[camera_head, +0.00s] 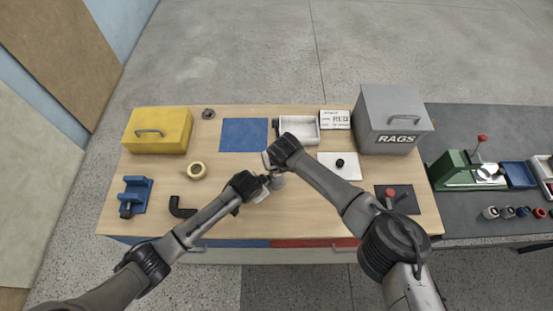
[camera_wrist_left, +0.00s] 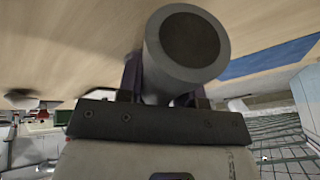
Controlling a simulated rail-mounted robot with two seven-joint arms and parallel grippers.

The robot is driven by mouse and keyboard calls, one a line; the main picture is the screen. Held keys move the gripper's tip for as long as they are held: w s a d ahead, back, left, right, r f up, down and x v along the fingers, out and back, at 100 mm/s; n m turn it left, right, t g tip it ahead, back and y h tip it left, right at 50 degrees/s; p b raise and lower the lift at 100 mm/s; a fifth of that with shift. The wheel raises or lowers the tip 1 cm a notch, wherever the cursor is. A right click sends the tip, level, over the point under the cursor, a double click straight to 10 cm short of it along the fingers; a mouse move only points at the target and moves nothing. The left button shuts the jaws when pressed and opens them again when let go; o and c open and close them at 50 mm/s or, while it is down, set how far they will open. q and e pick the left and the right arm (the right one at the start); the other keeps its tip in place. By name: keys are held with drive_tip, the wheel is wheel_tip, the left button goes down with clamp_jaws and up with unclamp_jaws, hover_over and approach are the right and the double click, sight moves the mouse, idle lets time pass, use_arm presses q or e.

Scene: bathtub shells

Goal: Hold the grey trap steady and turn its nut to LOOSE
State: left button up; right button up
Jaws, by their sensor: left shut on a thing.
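The grey trap (camera_head: 278,183) is at the middle of the bench, mostly covered by my two hands. My left gripper (camera_head: 267,180) comes in from the left and is shut on it. In the left wrist view the trap's grey round end (camera_wrist_left: 189,42) sits between the fingers (camera_wrist_left: 168,80). My right gripper (camera_head: 270,168) is just above and behind the left one, over the trap. Its fingertips are hidden, so its opening and any contact do not show. The nut and its LOOSE mark cannot be made out.
A blue mat (camera_head: 244,134) and a white tray (camera_head: 298,130) lie behind the hands. A yellow box (camera_head: 158,130), a tape-like ring (camera_head: 196,171) and a black elbow pipe (camera_head: 180,208) are on the left. A grey RAGS bin (camera_head: 393,118) stands at back right.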

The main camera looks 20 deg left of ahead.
drive_tip(key=c, duration=0.9)
drive_tip(key=shift+m, duration=0.3)
drive_tip(key=shift+c, duration=0.2)
drive_tip(key=m+h, duration=0.1)
drive_tip(key=m, duration=0.1)
drive_tip(key=m+t+h, duration=0.1)
drive_tip(key=m, duration=0.2)
drive_tip(key=shift+a+m, duration=0.1)
drive_tip(key=shift+m, duration=0.2)
drive_tip(key=m+h, duration=0.2)
drive_tip(key=m, duration=0.3)
drive_tip(key=shift+m, duration=0.4)
drive_tip(key=shift+h, duration=0.3)
drive_tip(key=o, duration=0.9)
drive_tip(key=shift+o, duration=0.2)
drive_tip(key=shift+r, duration=0.1)
